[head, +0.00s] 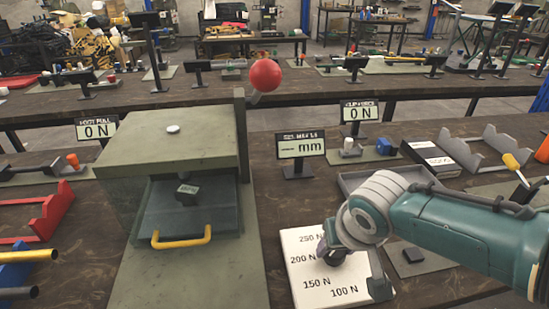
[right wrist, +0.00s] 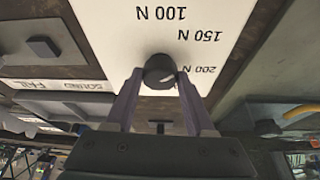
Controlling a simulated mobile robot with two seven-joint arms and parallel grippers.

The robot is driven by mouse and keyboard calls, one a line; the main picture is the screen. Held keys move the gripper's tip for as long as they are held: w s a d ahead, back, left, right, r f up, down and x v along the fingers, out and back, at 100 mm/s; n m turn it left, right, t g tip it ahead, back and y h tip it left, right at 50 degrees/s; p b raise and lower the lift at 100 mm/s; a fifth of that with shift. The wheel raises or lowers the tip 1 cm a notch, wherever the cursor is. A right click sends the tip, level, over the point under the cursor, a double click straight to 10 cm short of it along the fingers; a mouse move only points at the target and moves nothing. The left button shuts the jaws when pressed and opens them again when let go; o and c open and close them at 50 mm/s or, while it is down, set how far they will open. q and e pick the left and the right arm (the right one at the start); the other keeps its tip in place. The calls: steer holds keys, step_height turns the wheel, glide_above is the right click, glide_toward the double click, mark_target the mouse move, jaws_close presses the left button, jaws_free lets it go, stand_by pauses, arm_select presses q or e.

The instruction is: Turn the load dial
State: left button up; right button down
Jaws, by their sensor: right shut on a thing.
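The load dial (right wrist: 159,68) is a dark round knob on a white panel (head: 298,278) printed with 100 N, 150 N, 200 N and 250 N. My right gripper (right wrist: 160,78) is shut on the knob, one finger on each side, as the right wrist view shows. A pale mark on the knob points roughly towards the 200 N print. In the head view my right gripper (head: 338,254) reaches down onto the panel and mostly hides the knob. My left gripper is not in view.
Left of the panel stands a green press (head: 170,150) with a yellow-handled drawer (head: 181,239) and a red ball lever (head: 265,75). Behind the panel is a small display reading "– mm" (head: 300,145). A grey tray (head: 357,181) and a dark block (head: 412,254) are near my right arm.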

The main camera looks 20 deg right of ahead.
steer(key=shift+c, duration=1.3)
jaws_free()
steer(key=p+v, duration=0.5)
steer(key=v, duration=0.5)
steer(key=shift+p, duration=0.3)
steer(key=shift+s+a, duration=0.1)
